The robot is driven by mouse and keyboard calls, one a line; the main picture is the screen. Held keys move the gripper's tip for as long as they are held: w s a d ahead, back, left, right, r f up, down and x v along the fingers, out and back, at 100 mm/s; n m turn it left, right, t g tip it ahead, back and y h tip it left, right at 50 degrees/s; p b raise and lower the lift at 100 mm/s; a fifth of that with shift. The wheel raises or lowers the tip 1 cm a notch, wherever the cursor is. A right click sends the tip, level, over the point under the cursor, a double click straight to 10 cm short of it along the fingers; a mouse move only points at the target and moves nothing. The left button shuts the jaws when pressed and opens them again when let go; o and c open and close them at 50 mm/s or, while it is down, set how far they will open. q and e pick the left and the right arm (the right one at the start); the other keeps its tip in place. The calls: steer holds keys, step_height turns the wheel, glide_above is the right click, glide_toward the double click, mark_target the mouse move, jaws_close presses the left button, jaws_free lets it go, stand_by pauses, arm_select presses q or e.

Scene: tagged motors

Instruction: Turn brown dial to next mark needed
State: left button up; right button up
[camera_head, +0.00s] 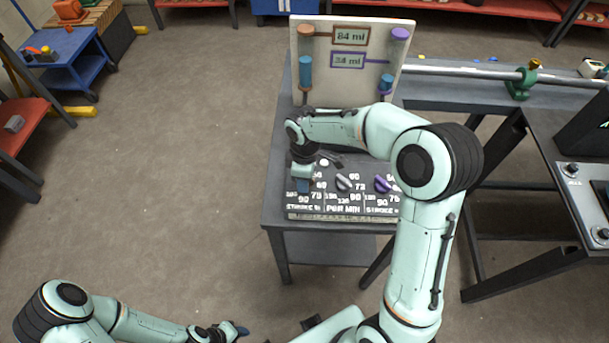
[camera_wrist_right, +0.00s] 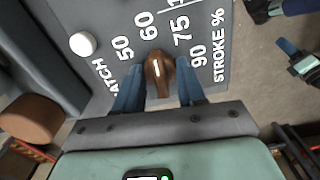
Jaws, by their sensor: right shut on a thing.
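The brown dial (camera_wrist_right: 160,72) sits on the dark panel among white marks 50, 60, 75 and 90, labelled STROKE %. Its white line lies roughly toward the gap between 60 and 75; I cannot tell exactly which mark it meets. My right gripper (camera_wrist_right: 159,88) has its blue fingers on both sides of the dial, shut on it. In the head view my right gripper (camera_head: 303,186) is over the panel's left side and hides the dial. My left gripper (camera_head: 238,329) is low in the head view, away from the panel; its jaw opening is unclear.
A grey dial (camera_head: 343,182) and a purple dial (camera_head: 383,184) stand right of my right gripper. A white button (camera_wrist_right: 83,44) is near the brown dial. The backboard (camera_head: 325,70) carries a brown-framed 84 ml sign (camera_head: 351,36) and a purple-framed 34 ml sign (camera_head: 348,60).

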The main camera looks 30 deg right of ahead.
arm_select(q)
steer(key=shift+w+r, duration=0.1)
steer(key=shift+r, duration=0.05)
arm_select(e)
steer(key=shift+n, duration=0.6)
steer(key=o, duration=1.1)
steer(key=shift+c, duration=0.2)
arm_select(q)
steer(key=shift+w+r+p, duration=0.75)
steer(key=shift+w+r, duration=0.05)
steer(key=shift+r, duration=0.1)
arm_select(e)
step_height(320, 180, up, 14)
steer(key=shift+f, duration=0.25)
arm_select(q)
steer(key=shift+s, duration=0.1)
